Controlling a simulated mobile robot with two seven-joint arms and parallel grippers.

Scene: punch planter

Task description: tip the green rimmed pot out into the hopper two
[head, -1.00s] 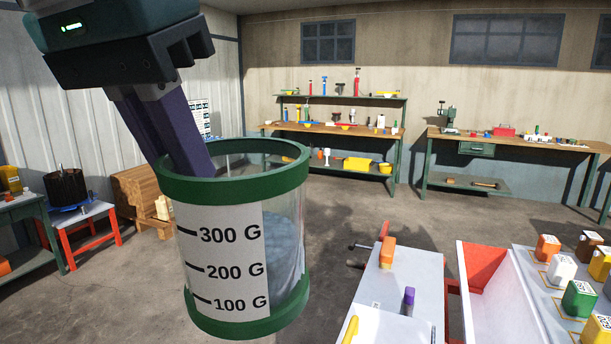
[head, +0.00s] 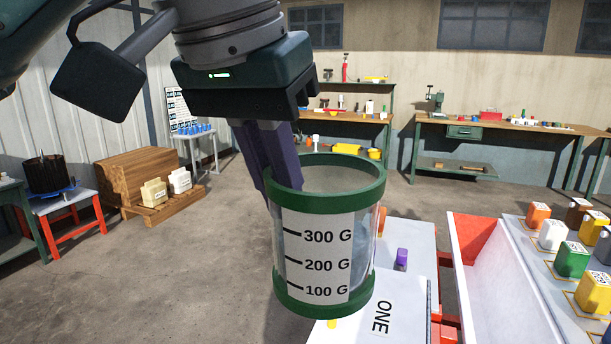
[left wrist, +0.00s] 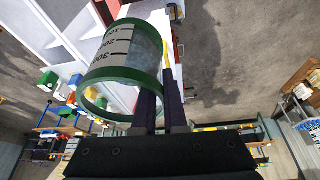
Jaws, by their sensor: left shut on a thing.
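The green rimmed pot (head: 318,245) is a clear cylinder with green rims and a white label marked 100 G to 300 G. It hangs in the air, close to upright, in the head view. Greyish-blue contents show faintly through its side. My left gripper (head: 268,180) is shut on the pot's wall at its left rim. The left wrist view shows the pot (left wrist: 122,55) beside the gripper's dark fingers (left wrist: 162,100). I cannot make out a hopper marked two. My right gripper is not in view.
Below the pot is a pale surface marked ONE (head: 385,310), with a purple-capped item (head: 401,259) on it. A red and white trough (head: 490,285) lies to the right, then a white tray of coloured containers (head: 572,260). Open floor is at the left.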

